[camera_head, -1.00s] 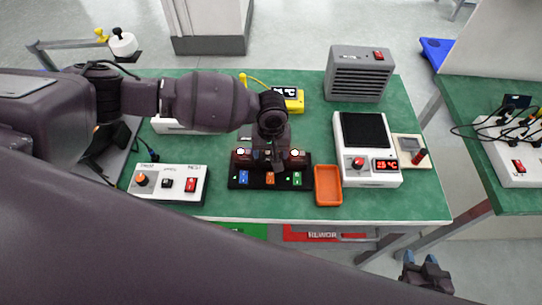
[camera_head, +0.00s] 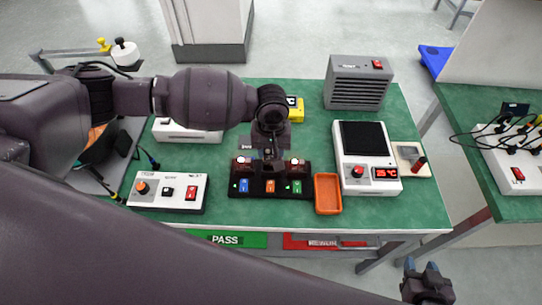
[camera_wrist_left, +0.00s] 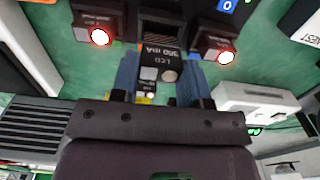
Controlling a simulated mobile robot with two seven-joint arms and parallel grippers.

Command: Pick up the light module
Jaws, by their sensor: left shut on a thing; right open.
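The light module (camera_wrist_left: 160,64) is a small dark block marked LED 350 mA, with an unlit grey round lens. In the left wrist view it sits between the blue fingers of my left gripper (camera_wrist_left: 161,82), which is shut on it. In the head view my left gripper (camera_head: 268,156) is over the middle of the black rack (camera_head: 270,195), and the module is mostly hidden there. Two lit modules stand in the rack, one left (camera_head: 242,164) and one right (camera_head: 297,165) of my gripper. My right gripper (camera_head: 426,274) is open and empty at the lower right, off the table.
An orange tray (camera_head: 327,194) is right of the rack, then a white device with a red display (camera_head: 366,160). A white switch box (camera_head: 167,192) is to the left. A grey heater-like box (camera_head: 358,82) and a yellow meter (camera_head: 296,109) stand behind. Green PASS (camera_head: 238,239) and red (camera_head: 320,241) bins show at the front edge.

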